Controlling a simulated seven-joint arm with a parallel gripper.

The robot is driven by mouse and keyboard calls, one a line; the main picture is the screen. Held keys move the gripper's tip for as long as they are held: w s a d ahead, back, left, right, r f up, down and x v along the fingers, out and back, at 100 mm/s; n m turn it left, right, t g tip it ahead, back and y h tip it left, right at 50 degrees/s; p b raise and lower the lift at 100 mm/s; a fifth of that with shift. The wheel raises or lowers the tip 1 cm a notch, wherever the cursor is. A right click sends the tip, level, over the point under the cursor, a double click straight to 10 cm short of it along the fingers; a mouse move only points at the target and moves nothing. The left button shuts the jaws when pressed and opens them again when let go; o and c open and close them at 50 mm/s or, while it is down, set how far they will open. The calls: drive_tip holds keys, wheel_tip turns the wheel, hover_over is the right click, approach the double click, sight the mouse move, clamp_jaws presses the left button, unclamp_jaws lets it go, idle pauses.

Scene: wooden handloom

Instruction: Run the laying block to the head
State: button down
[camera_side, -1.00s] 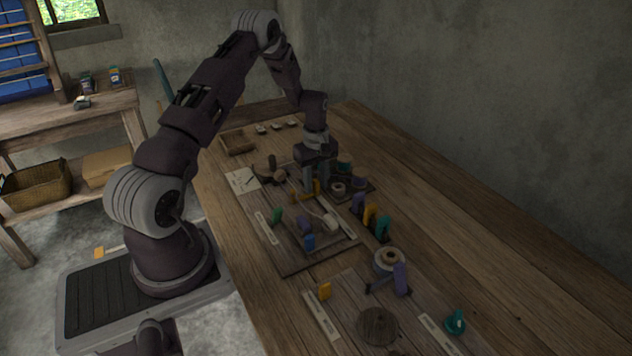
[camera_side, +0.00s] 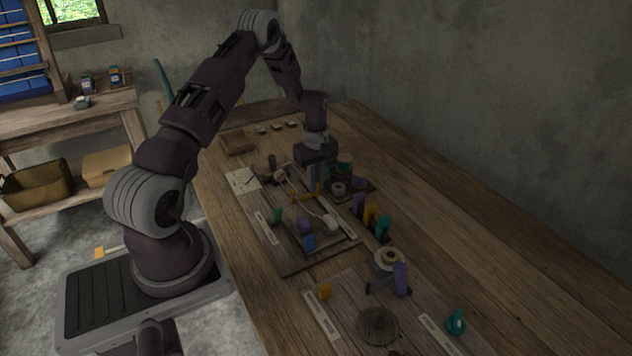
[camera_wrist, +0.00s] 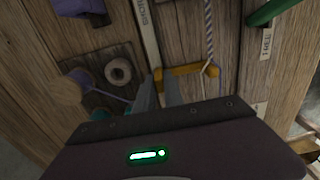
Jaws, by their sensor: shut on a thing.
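A yellow bar-shaped piece (camera_wrist: 187,71), which I take to be the laying block or its handle, lies across the wooden board in the wrist view. It also shows in the side view (camera_side: 309,191). My gripper (camera_wrist: 158,90) is shut on its left end in the wrist view; the fingers partly hide that end. In the side view my gripper (camera_side: 314,180) is low over the far part of the board. A twisted pale rope (camera_wrist: 208,30) reaches the bar's right side. Which end is the head is unclear.
Green (camera_side: 277,214), purple (camera_side: 304,223) and blue (camera_side: 309,241) pieces stand along the board. A ring-shaped spool (camera_wrist: 118,71) sits on a dark plate beside my gripper. Several coloured upright pieces stand to the right. The table's right side is clear.

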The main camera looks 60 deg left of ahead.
idle(0.8)
drive_tip(key=a, duration=0.7)
drive_tip(key=shift+a, duration=0.2)
drive_tip(key=c, duration=1.4)
unclamp_jaws()
drive_tip(key=shift+c, duration=0.2)
wheel_tip(320, 180, up, 7)
drive_tip(key=shift+r, duration=0.1)
